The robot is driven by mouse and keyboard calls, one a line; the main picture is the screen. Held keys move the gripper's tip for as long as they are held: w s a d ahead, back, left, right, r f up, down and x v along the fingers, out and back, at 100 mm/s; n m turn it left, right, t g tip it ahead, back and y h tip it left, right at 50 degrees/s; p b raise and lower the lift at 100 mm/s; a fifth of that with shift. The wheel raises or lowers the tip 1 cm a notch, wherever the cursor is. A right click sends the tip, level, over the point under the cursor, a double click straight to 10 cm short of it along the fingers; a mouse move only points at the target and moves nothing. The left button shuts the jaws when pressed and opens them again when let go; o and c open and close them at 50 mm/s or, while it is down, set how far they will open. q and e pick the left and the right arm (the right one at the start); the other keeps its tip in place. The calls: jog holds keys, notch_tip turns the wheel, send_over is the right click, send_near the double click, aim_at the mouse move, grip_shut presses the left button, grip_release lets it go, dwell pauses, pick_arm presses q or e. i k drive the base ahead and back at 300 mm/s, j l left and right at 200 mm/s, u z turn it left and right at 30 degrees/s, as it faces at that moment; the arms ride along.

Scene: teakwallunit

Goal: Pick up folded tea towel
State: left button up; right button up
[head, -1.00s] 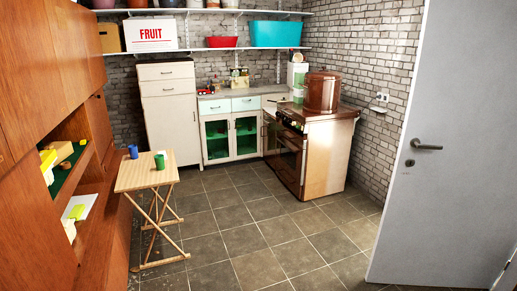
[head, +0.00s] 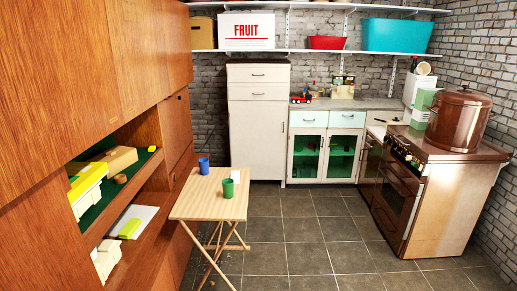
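I cannot make out for certain which thing is the folded tea towel. A flat white item (head: 143,217) lies on the lower shelf of the wall unit at the left, with a yellow-green block (head: 130,229) on it. A small white item (head: 241,175) lies at the far right of the small wooden folding table (head: 208,205), partly behind a green cup (head: 228,188). Neither of my grippers shows in the head view.
A blue cup (head: 204,166) also stands on the folding table. The teak wall unit (head: 75,90) fills the left. A cooker (head: 425,190) with a copper pot (head: 458,118) stands at the right. Tiled floor (head: 300,235) is clear between table and cooker.

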aim_at(235, 176)
jog(key=i+z, duration=0.25)
jog(key=i, duration=0.55)
jog(key=i+j+z, duration=0.2)
jog(key=i, duration=0.55)
jog(key=i+l+u, duration=0.15)
jog(key=i+u, duration=0.35)
jog(key=i+l+u, duration=0.3)
jog(key=u, duration=0.2)
jog(key=i+l, duration=0.05)
jog(key=i, duration=0.05)
